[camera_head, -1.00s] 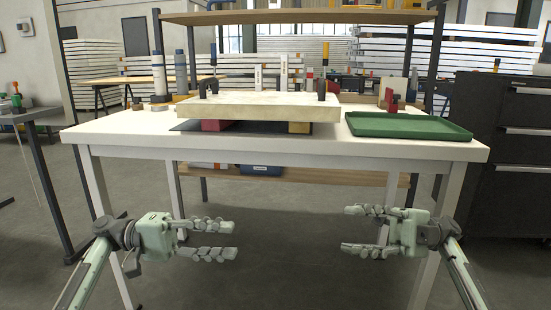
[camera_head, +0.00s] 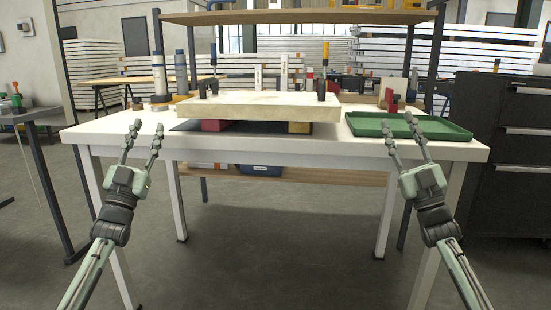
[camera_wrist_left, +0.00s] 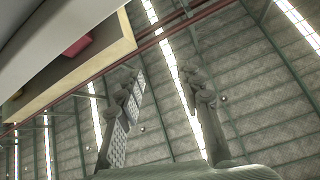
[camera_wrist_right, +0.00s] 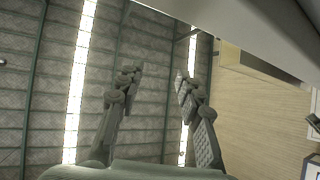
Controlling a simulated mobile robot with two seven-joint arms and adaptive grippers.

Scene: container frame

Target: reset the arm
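My left gripper (camera_head: 143,143) is in front of the table's left part in the head view, with its fingers pointing up. The fingers are apart with nothing between them, as the left wrist view (camera_wrist_left: 165,95) also shows. My right gripper (camera_head: 400,133) points up at the table's right part, its fingertips overlapping the green tray in the picture. Its fingers are also apart and empty, as seen in the right wrist view (camera_wrist_right: 155,95). Both wrist cameras look up at the ceiling.
The white table (camera_head: 380,150) carries a pale slab (camera_head: 265,107) on a red block (camera_head: 213,125) and a yellow block (camera_head: 299,128). A green tray (camera_head: 450,132) lies at the right. A dark drawer cabinet (camera_head: 510,170) stands right of the table. The floor in front is clear.

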